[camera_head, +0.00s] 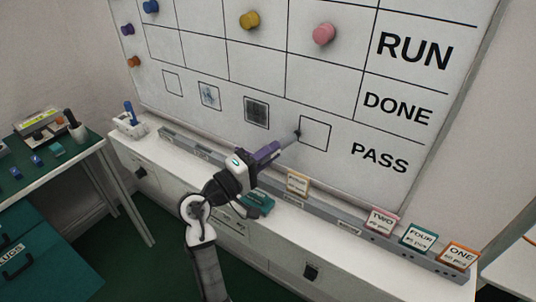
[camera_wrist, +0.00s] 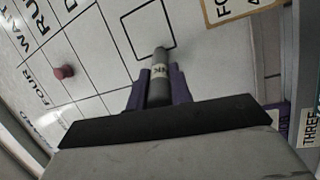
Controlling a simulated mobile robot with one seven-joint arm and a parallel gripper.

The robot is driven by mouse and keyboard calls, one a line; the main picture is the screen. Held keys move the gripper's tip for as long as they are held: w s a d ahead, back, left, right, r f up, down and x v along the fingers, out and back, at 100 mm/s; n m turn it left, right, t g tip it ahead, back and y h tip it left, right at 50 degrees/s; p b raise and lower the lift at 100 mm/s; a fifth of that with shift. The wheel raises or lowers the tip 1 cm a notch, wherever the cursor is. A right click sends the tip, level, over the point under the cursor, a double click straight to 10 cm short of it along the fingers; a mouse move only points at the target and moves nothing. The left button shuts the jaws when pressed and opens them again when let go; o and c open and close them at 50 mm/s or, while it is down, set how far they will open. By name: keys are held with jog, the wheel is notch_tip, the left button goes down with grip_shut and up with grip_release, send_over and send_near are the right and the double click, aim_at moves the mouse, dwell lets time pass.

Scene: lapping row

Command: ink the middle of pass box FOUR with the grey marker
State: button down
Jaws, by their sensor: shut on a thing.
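The grey marker (camera_wrist: 159,65) is clamped between the purple fingers of my gripper (camera_wrist: 160,88); in the head view the gripper (camera_head: 266,153) is at the board. The marker's tip (camera_head: 297,134) is at the left edge of the rightmost pass box (camera_head: 318,146), which looks empty inside. In the wrist view the tip lies near an edge of that box (camera_wrist: 140,30); contact with the board cannot be told. A label FOUR (camera_wrist: 45,90) shows near the pink magnet (camera_wrist: 63,72), whose column holds this box.
Other pass boxes are dark-filled (camera_head: 257,112), scribbled (camera_head: 209,95) and empty-looking (camera_head: 172,82). Below the board are a teal block (camera_head: 257,203) and cards, including TWO (camera_head: 383,220), FOUR (camera_head: 420,237) and ONE (camera_head: 459,255). A green-topped table (camera_head: 85,150) stands left.

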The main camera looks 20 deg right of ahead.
jog(key=shift+s+d+r+p, duration=0.55)
jog(key=shift+s+d+p, duration=0.45)
jog(key=shift+s+d, duration=1.55)
jog(key=shift+w+a+f+b, duration=0.1)
jog(key=shift+w+a+b, duration=0.45)
jog(key=shift+w+a, duration=2)
jog(key=shift+r+p, duration=0.5)
jog(key=shift+r, duration=0.1)
jog(key=s+d, duration=0.4)
jog(key=s, duration=0.1)
jog(key=shift+s+d+p, duration=0.3)
jog(key=shift+s+p, duration=0.05)
jog(key=shift+p, duration=0.05)
jog(key=shift+s+a+f, duration=0.1)
jog(key=shift+s+a+b, duration=0.25)
jog(key=shift+s+a, duration=0.65)
jog(key=shift+a, duration=0.25)
jog(key=shift+s+a+b, duration=0.2)
jog(key=shift+s+a, duration=0.65)
jog(key=shift+a, duration=0.3)
